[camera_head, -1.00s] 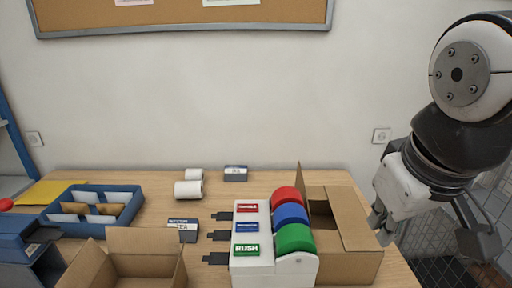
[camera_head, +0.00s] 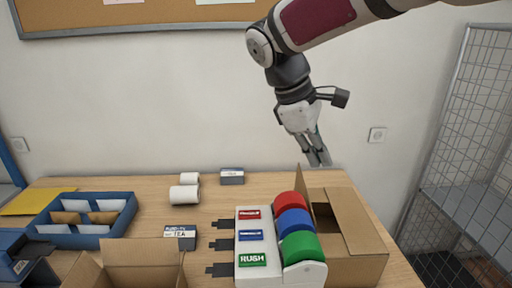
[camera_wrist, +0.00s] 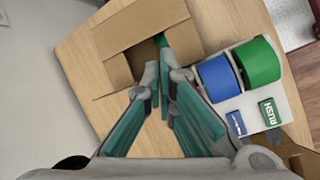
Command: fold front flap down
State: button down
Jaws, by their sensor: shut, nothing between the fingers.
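An open cardboard carton (camera_head: 365,262) stands at the right end of the table. One flap (camera_head: 302,182) stands up at its left rear, and a panel (camera_head: 358,218) lies nearly flat over its right side. The middle is open and dark. Its front left is hidden by the tape dispenser. The carton also shows at the top of the wrist view (camera_wrist: 120,38). My gripper (camera_head: 320,162) is shut and empty, pointing down above the carton's far side, apparently clear of it. In the wrist view its teal fingers (camera_wrist: 162,75) overlap the carton opening. I cannot tell which flap is the front one.
A white dispenser (camera_head: 258,268) with red, blue and green rolls stands close against the carton's left. Another open carton (camera_head: 140,272) is at the front left. A blue tray (camera_head: 85,242), paper rolls (camera_head: 184,194) and small boxes (camera_head: 180,236) lie left. A wire cage (camera_head: 465,150) stands right.

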jog(key=w+a+f+n+g+h, duration=0.1)
jog(key=w+a+f+n, duration=0.15)
jog(key=w, duration=0.35)
jog(key=w+a+f+n, duration=0.1)
jog(key=w+f+n, duration=0.2)
jog(key=w+f, duration=0.15)
notch_tip(320, 180, down, 8)
jog(key=d+f, duration=0.1)
jog(key=shift+w+d+f+p, duration=0.1)
jog(key=shift+d+f+p, duration=0.25)
jog(key=shift+d+f, duration=0.85)
jog(key=shift+d+f+p, duration=0.3)
jog(key=shift+d+f, duration=0.25)
jog(key=shift+d, duration=1.3)
jog(key=shift+w+d+f+p, duration=0.1)
jog(key=shift+d+f+p, duration=0.25)
jog(key=shift+d+f, duration=0.85)
jog(key=shift+d+r, duration=0.3)
jog(key=shift+r, duration=0.1)
notch_tip(320, 180, up, 9)
